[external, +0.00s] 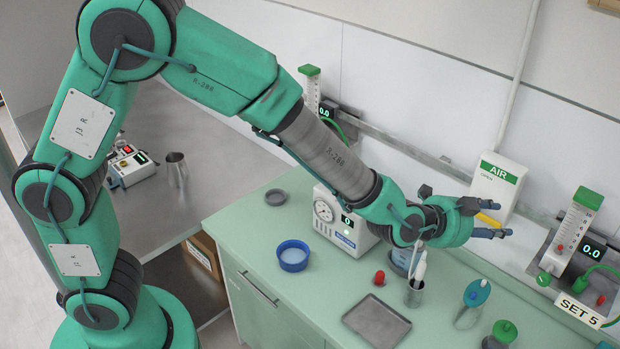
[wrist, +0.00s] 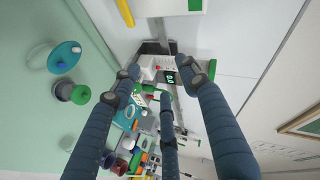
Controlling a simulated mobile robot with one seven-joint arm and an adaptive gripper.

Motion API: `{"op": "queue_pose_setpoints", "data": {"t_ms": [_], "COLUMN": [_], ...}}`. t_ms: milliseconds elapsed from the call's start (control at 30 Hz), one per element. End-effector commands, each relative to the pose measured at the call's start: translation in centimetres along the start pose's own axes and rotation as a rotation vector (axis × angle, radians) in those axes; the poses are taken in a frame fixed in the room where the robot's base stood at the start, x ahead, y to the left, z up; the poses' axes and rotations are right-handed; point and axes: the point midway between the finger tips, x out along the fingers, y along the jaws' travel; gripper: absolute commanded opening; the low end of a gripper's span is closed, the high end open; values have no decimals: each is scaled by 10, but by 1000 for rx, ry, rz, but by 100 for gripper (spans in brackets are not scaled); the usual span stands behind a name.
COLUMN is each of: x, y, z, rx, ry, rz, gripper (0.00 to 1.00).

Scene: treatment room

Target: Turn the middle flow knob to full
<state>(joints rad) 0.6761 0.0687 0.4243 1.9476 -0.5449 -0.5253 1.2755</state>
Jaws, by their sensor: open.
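Two flow meters show in the external view. I cannot tell which is the middle one. My gripper (external: 489,220) is open and empty, left of the right meter and apart from it. In the wrist view, a lit green display (wrist: 170,78) lies beyond my open fingers (wrist: 158,82).
A white "AIR" box (external: 498,184) is on the wall just behind my gripper. The left countertop is mostly clear.

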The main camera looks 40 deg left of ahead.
Motion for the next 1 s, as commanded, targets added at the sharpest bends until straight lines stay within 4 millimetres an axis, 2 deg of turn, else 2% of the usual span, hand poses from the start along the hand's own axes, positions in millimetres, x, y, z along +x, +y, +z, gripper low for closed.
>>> {"op": "queue_pose_setpoints", "data": {"t_ms": [33,200,500,767,1000], "x": [9,32,58,62,53], "y": [11,37,92,146,192], "z": [-7,-26,-46,-53,-51], "rx": [-48,-227,-519,-742,-895], "ry": [3,16,47,96,155], "rz": [-16,-93,-238,-374,-486], "gripper": [44,44,44,44,44]}}
